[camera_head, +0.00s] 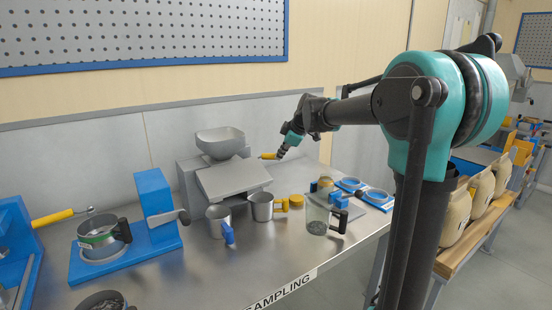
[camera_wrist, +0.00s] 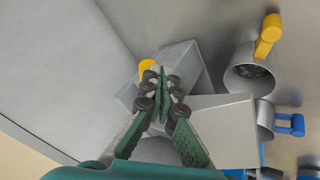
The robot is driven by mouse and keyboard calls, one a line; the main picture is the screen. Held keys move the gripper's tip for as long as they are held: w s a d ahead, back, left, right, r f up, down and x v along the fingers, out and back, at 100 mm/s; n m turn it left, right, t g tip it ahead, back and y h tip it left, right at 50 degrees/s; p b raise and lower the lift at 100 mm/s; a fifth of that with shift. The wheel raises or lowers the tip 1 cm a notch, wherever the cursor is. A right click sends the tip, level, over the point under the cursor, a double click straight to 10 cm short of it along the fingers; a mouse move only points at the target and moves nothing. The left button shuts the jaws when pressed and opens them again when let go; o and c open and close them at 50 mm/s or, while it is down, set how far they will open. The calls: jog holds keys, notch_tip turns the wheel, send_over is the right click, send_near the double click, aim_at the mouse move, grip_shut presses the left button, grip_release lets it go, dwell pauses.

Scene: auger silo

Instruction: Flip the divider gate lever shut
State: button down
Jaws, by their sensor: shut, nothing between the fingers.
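The divider is a grey box (camera_head: 189,180) with a sloped front plate (camera_head: 233,178) and a round hopper (camera_head: 220,141) on top. Its lever has a yellow grip (camera_head: 268,156) that sticks out at the right side. My gripper (camera_head: 281,153) is shut and empty, right beside the end of the yellow grip. In the wrist view the closed fingertips (camera_wrist: 163,76) lie just right of the yellow grip (camera_wrist: 147,66) and partly cover it. The grey divider body (camera_wrist: 188,60) lies behind the fingers. I cannot tell if the fingers touch the lever.
A cup with a yellow handle (camera_head: 262,207) and one with a blue handle (camera_head: 217,219) stand before the divider. A blue stand (camera_head: 153,193) is at left. The wall (camera_wrist: 60,60) is close behind my gripper.

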jog(key=w+n+g+y, duration=0.2)
jog(key=w+n+g, duration=0.1)
jog(key=w+n, duration=0.2)
jog(key=shift+w+n, duration=0.4)
jog(key=shift+w, duration=0.9)
jog(key=shift+a, duration=0.1)
